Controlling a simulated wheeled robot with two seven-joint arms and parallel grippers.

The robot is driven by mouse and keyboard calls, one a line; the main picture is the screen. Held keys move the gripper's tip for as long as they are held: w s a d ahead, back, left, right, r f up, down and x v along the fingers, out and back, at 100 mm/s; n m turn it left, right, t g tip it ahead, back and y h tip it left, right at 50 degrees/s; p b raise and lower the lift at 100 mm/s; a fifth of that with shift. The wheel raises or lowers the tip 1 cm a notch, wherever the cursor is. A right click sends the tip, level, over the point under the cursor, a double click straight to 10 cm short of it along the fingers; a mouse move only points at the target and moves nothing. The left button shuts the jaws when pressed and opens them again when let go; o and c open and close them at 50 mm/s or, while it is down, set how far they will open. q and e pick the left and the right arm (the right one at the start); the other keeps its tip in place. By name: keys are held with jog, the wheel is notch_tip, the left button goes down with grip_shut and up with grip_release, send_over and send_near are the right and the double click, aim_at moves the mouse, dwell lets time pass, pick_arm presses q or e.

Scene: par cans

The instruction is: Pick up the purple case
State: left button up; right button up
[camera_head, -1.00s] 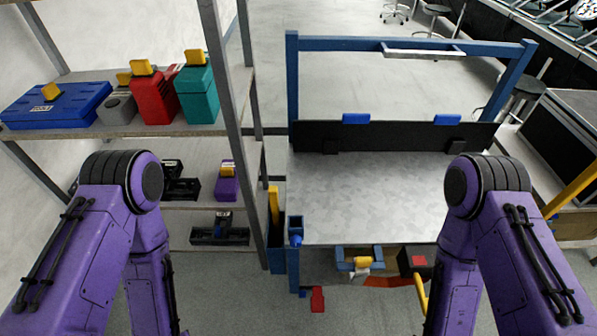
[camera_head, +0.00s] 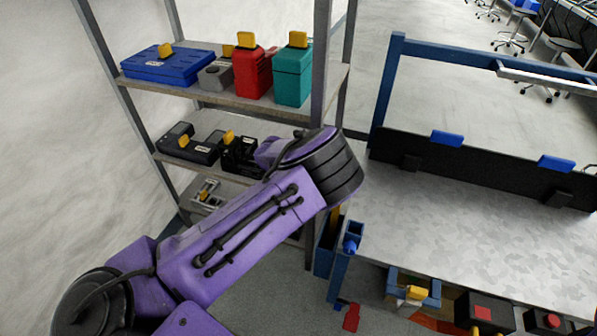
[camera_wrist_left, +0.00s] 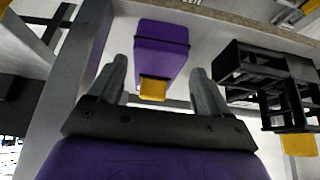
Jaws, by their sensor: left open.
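The purple case (camera_wrist_left: 160,50) shows in the left wrist view, with a yellow tab (camera_wrist_left: 153,89) on its end toward my gripper. My left gripper (camera_wrist_left: 158,72) is open and empty. Its two grey fingers appear either side of the case and the tab, and I cannot tell how much depth lies between them. In the head view my left arm reaches across to the shelf and hides its gripper and most or all of the case. A purple patch beside the black tray there may be case or arm. My right gripper is not in view.
A black slotted tray (camera_wrist_left: 265,75) stands beside the case, near one finger. A grey shelf post (camera_wrist_left: 78,70) is on the other side. The upper shelf (camera_head: 225,98) holds a blue case (camera_head: 165,67), a red case (camera_head: 252,72) and a teal case (camera_head: 292,77). A workbench (camera_head: 480,215) stands right.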

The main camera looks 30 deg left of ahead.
pick_arm(q)
jog(key=w, duration=0.2)
jog(key=w+a, duration=0.1)
jog(key=w, duration=0.1)
jog(key=shift+w+a+f, duration=0.1)
jog(key=shift+w+f, duration=0.05)
jog(key=shift+w, duration=0.25)
jog(key=w, duration=0.3)
jog(key=w+a, duration=0.1)
jog(key=shift+w+f, duration=0.2)
jog(key=shift+f, duration=0.2)
jog(key=shift+w+f, duration=0.1)
jog(key=shift+f, duration=0.05)
grip_shut()
